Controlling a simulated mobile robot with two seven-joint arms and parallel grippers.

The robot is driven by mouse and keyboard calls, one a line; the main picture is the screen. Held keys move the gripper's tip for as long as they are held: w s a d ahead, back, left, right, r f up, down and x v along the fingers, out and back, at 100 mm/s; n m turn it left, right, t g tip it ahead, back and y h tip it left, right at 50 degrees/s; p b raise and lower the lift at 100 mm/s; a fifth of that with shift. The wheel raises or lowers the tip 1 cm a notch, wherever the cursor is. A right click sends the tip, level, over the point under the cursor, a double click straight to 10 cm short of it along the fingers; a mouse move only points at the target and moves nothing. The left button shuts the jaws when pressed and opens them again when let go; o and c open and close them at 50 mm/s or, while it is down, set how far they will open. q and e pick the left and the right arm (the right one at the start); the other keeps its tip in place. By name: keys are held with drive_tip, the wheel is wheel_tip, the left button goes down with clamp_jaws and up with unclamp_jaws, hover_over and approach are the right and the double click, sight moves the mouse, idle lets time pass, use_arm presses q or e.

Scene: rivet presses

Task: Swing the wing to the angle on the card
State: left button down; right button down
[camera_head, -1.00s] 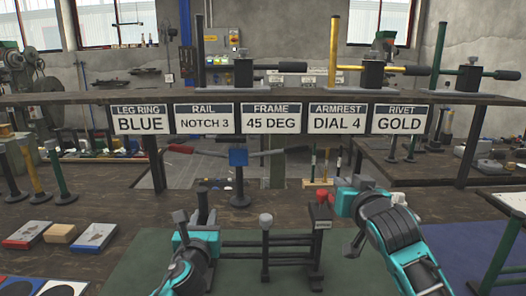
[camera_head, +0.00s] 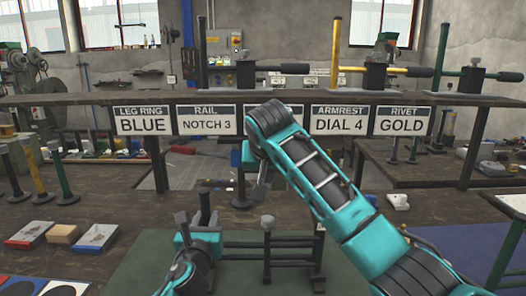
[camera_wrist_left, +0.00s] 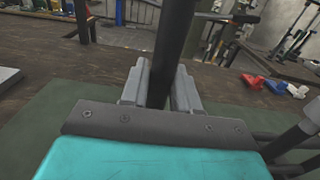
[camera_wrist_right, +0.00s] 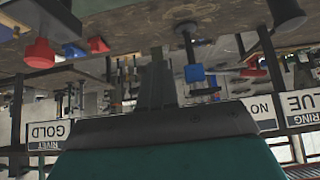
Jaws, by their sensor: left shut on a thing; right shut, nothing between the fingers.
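The frame (camera_head: 293,244), black rails on posts, stands on the green mat. Its middle post has a grey cap (camera_head: 267,222). Which part is the wing is unclear; the right end is partly hidden by my right arm. My left gripper (camera_head: 204,222) is shut on the dark left post (camera_head: 205,200); the left wrist view shows this post (camera_wrist_left: 172,45) upright between the fingers. My right gripper (camera_head: 260,188) is shut and empty, raised above and behind the rails. Its fingers show in the right wrist view (camera_wrist_right: 157,80). The frame card is almost wholly hidden behind my right arm.
Other cards read rail NOTCH 3 (camera_head: 206,121), armrest DIAL 4 (camera_head: 339,121), rivet GOLD (camera_head: 402,122) and leg ring BLUE (camera_head: 142,121). A blue-headed stand (camera_wrist_right: 195,72) is near my right gripper. Small boxes (camera_head: 62,235) lie at left.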

sight(266, 216)
wheel_tip(266, 216, down, 9)
idle(0.5)
drive_tip(key=shift+s, duration=0.15)
idle(1.8)
drive_tip(key=shift+s+a, duration=0.15)
drive_tip(key=shift+s, duration=1.25)
drive_tip(key=shift+s, duration=1.65)
